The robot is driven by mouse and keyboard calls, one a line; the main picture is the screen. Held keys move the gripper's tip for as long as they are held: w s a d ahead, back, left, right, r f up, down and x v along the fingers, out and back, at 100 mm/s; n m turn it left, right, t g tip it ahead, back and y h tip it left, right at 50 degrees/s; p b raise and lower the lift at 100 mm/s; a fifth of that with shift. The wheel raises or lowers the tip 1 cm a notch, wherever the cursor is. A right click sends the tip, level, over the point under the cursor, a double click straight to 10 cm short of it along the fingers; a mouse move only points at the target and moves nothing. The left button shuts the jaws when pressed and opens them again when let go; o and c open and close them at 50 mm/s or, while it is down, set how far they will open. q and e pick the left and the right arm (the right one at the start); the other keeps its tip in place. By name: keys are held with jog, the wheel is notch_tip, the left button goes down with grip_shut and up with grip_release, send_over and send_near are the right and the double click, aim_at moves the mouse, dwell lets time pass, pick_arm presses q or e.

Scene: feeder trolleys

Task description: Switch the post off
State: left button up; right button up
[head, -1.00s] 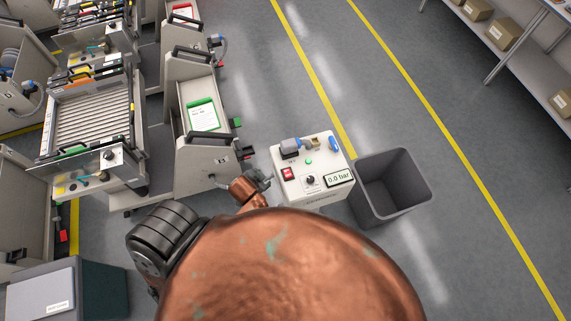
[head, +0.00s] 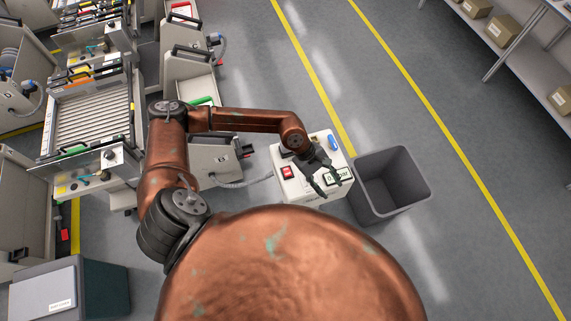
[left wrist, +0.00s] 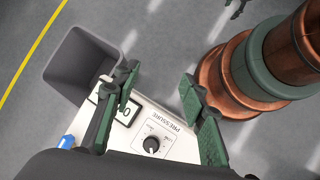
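The post is a white box (head: 284,187) on the floor in the middle of the head view. Its red rocker switch (head: 287,173) shows on the left of its top face. A black knob marked PRESSURE (left wrist: 151,145) sits below my fingers there. My left gripper (head: 328,188) is open and empty above the box's right half. A dark forked shape at the wrist view's top edge may be my right gripper.
A grey open bin (head: 392,187) stands right beside the post. Trolleys with trays (head: 92,112) fill the left. A shelf with cartons (head: 503,30) is at upper right. The floor between is clear.

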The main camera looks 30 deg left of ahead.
aim_at(285, 168)
pick_arm(q)
jog(key=w+a+f+m+y, duration=0.1)
jog(key=a+y, duration=0.1)
jog(key=a, duration=0.4)
jog(key=w+a+f+m+y, duration=0.1)
jog(key=a+y, duration=0.1)
jog(key=a, duration=0.5)
jog(key=w+a+f+m+y, duration=0.1)
jog(key=a+y, duration=0.2)
jog(key=a, duration=0.3)
jog(key=shift+w+a+f, duration=0.15)
jog(key=shift+w, duration=0.15)
jog(key=f, duration=0.6)
jog(key=shift+a+f+p, duration=0.25)
jog(key=shift+a+p, duration=0.05)
jog(key=shift+p, duration=0.1)
jog(key=shift+f, duration=0.6)
jog(key=shift+c, duration=0.6)
